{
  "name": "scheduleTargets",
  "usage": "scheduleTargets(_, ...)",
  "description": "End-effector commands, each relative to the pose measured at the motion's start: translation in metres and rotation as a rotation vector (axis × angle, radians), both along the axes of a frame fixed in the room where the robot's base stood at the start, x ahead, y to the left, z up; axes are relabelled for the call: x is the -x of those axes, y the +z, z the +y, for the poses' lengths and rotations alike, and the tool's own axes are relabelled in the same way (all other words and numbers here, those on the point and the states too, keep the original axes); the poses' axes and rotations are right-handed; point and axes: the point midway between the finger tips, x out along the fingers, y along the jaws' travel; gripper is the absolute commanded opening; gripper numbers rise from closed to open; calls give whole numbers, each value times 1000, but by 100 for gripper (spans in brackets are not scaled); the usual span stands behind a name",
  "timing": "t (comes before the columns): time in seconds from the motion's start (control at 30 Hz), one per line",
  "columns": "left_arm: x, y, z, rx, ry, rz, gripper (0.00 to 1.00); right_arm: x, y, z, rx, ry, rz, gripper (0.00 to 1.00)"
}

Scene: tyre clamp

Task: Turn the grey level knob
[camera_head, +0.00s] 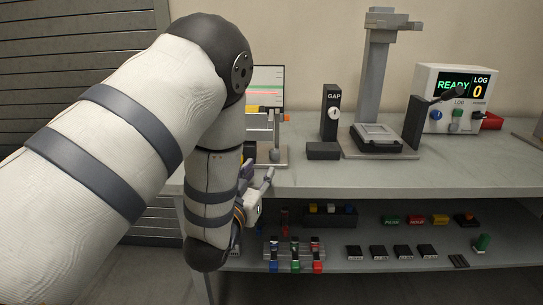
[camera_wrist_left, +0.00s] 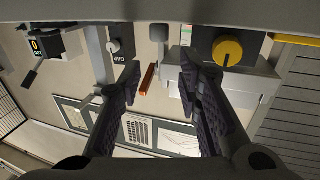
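A small grey round knob (camera_head: 275,155) shows at the front of the screen stand, just above my left gripper; no label on it is readable, so I cannot tell if it is the level knob. My left gripper (camera_head: 256,190) is at the table's front edge, partly hidden by my forearm. In the left wrist view, its dark fingers (camera_wrist_left: 160,78) are spread apart with nothing held between them. A yellow knob (camera_wrist_left: 228,50) on a dark panel shows beyond the right finger. The GAP unit's pale knob (camera_head: 334,114) is farther right. My right gripper is not in view.
A grey clamp stand (camera_head: 371,75) and a white READY/LOG box (camera_head: 457,95) stand on the table (camera_head: 350,179). An orange bar (camera_wrist_left: 148,78) shows past the fingertips. The lower shelf (camera_head: 345,260) holds several small coloured blocks. My forearm hides the table's left end.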

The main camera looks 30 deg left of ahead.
Motion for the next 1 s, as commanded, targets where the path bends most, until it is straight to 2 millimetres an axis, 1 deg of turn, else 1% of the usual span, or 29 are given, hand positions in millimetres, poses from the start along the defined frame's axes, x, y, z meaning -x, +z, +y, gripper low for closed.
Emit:
scheduleTargets(0.1,-30,-4,8,-1,-1,2,32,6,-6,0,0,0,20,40)
scheduleTargets(0.2,-55,-6,15,-1,-1,7,32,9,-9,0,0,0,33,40)
scheduleTargets(0.3,-75,-6,20,-1,-2,8,32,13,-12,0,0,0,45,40)
scheduleTargets(0.4,-90,-6,24,0,-1,8,32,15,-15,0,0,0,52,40)
scheduleTargets(0.53,-99,-4,27,1,-1,8,32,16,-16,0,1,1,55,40)
scheduleTargets(0.77,-100,-3,27,1,-1,8,32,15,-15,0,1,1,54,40)
scheduleTargets(0.87,-100,-3,27,1,-1,8,11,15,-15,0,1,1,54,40)
scheduleTargets(0.9,-100,-3,27,1,-1,8,2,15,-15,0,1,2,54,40)
scheduleTargets(0.93,-100,-3,27,1,-1,8,0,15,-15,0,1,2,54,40)
scheduleTargets(1.0,-100,-3,27,1,-1,8,0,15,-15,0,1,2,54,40)
